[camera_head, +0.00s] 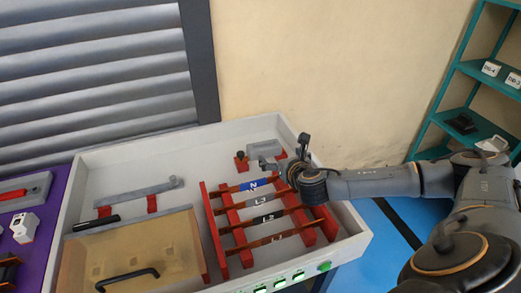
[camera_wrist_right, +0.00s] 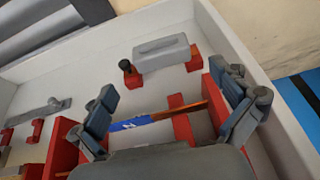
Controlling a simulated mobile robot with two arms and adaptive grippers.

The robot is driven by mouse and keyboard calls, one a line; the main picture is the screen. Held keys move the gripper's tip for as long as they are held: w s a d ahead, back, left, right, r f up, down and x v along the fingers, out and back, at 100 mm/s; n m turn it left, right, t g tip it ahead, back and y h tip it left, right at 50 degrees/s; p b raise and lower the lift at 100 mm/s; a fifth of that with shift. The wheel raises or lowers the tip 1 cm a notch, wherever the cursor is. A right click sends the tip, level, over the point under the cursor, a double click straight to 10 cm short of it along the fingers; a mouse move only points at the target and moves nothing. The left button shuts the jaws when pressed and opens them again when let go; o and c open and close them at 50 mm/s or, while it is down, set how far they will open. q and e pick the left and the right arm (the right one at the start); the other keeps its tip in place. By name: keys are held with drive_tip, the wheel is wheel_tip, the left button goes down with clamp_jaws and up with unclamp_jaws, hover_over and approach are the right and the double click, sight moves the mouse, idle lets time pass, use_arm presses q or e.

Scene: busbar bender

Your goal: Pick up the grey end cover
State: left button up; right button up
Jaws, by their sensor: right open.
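The grey end cover, as I take it, is a short grey block (camera_head: 262,149) at the back of the white tray; my right gripper partly hides it in the head view. In the wrist view the grey block (camera_wrist_right: 160,52) shows whole, lying across red supports and ahead of the fingers. My right gripper (camera_head: 286,156) is open and empty above the back end of the red busbar rack. In the wrist view its two fingers (camera_wrist_right: 166,92) stand wide apart, with the block beyond them. My left gripper is not in view.
The red rack (camera_head: 222,236) holds several labelled bars. A black-topped red peg (camera_wrist_right: 130,72) stands just left of the block. A long grey bar (camera_head: 138,194) lies on red supports at left, behind a tan panel (camera_head: 140,250). The tray's raised wall (camera_head: 230,129) runs close behind the block.

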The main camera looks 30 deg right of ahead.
approach(265, 143)
drive_tip(key=x, duration=0.7)
drive_tip(key=shift+w+a+p, duration=0.1)
drive_tip(key=shift+p, duration=0.25)
drive_tip(key=shift+w+d+f, duration=0.2)
drive_tip(key=shift+w+f, duration=0.05)
drive_tip(key=shift+w, duration=0.2)
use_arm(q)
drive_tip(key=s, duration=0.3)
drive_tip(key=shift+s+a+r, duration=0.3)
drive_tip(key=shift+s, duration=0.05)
use_arm(e)
drive_tip(key=c, duration=1.2)
